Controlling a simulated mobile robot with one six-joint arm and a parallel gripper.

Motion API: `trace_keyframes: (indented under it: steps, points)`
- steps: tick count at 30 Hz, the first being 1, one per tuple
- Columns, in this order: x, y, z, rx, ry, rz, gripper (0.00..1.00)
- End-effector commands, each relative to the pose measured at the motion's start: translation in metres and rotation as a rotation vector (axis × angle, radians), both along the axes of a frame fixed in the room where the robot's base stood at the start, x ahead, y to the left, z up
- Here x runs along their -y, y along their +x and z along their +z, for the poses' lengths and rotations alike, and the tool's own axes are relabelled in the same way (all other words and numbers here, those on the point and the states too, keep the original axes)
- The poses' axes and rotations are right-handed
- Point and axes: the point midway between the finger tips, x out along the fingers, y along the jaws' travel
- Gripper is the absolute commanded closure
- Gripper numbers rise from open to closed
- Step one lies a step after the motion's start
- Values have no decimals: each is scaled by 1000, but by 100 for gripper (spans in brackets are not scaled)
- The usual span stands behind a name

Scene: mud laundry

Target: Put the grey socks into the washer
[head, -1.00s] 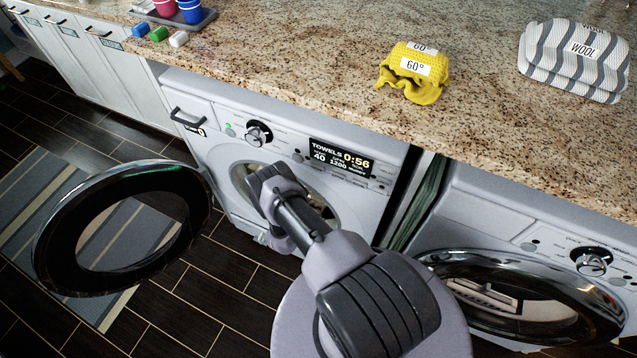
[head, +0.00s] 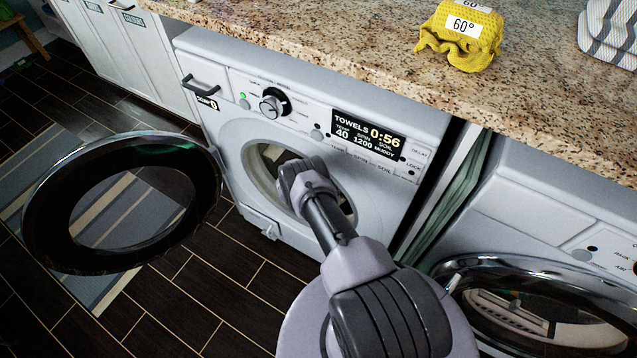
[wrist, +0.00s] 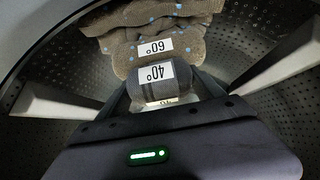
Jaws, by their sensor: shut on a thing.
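The washer (head: 232,140) stands under the counter with its round door (head: 48,215) swung open to the left. Its display reads TOWELS, 0:56, 40, 1200, MUDDY. My arm reaches into the round opening; in the head view it hides the fingers. In the wrist view my gripper (wrist: 166,98) is inside the perforated metal drum (wrist: 265,55), shut on the dark grey socks (wrist: 183,88), a bundle with a white 40° label. A brownish-grey cloth with blue dots and a 60° label (wrist: 125,50) lies in the drum just beyond the socks.
A yellow cloth (head: 458,42) labelled 60° and a grey-striped bundle (head: 608,38) sit on the granite counter (head: 330,35). A second machine with a chrome-rimmed door (head: 500,270) is at the right. A striped mat (head: 90,290) lies on the dark floor.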

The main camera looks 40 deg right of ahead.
Motion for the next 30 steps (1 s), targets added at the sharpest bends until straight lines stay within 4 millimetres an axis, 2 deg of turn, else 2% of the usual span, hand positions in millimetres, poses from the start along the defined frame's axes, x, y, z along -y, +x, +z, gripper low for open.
trace_keyframes:
  steps: [14,15,17,26,30]
  points:
    - [0,-1,-11,-1,1,-1,71]
    - [0,-1,-11,-1,1,-1,15]
    - [0,-1,-11,-1,1,-1,4]
    - [0,-1,-10,-1,-1,0,1]
    - [0,0,-1,-1,-1,0,1]
